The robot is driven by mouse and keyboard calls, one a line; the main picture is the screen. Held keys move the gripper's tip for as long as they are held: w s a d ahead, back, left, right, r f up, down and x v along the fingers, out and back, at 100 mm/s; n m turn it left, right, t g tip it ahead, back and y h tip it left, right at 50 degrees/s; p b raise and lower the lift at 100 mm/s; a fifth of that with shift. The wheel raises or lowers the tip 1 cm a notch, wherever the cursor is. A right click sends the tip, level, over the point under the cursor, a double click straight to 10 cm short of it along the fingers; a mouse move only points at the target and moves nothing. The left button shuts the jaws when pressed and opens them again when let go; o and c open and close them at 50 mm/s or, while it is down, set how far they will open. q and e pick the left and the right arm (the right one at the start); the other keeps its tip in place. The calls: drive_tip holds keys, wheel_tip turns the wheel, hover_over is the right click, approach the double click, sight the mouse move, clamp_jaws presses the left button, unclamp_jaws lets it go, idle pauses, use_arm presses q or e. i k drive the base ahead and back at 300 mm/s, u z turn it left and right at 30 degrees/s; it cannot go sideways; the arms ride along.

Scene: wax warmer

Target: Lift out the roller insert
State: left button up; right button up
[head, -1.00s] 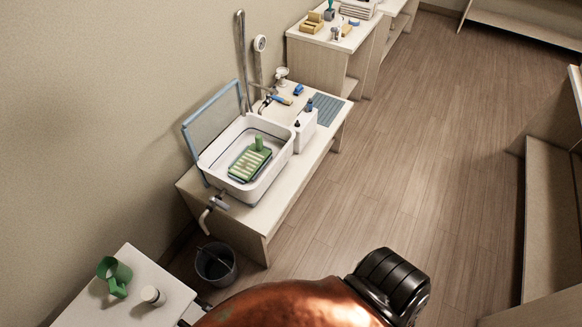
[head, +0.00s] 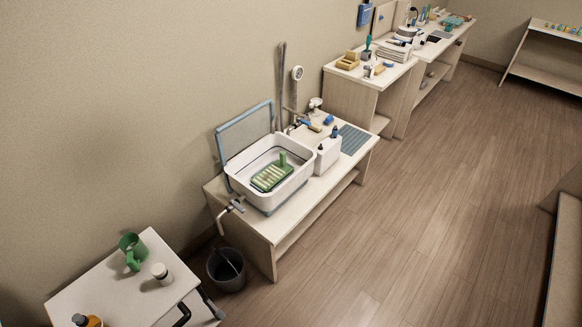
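I cannot single out a roller insert or the wax warmer for certain. A green ribbed piece with an upright handle (head: 271,177) lies inside a white tub (head: 305,172) on the low bench by the wall. Small appliances and tools on the far benches are too small to tell apart. Neither of my grippers can be made out in the head view.
A small white table (head: 98,285) at lower left holds a green mug-like vessel (head: 132,252), a white-lidded jar (head: 161,273) and an orange bottle (head: 87,321). A dark bucket (head: 226,270) stands beside the low bench (head: 262,230). The wooden floor (head: 400,230) on the right is clear.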

sight(272, 176)
drive_tip(key=z, duration=0.05)
drive_tip(key=i, duration=0.6)
drive_tip(key=u, duration=0.7)
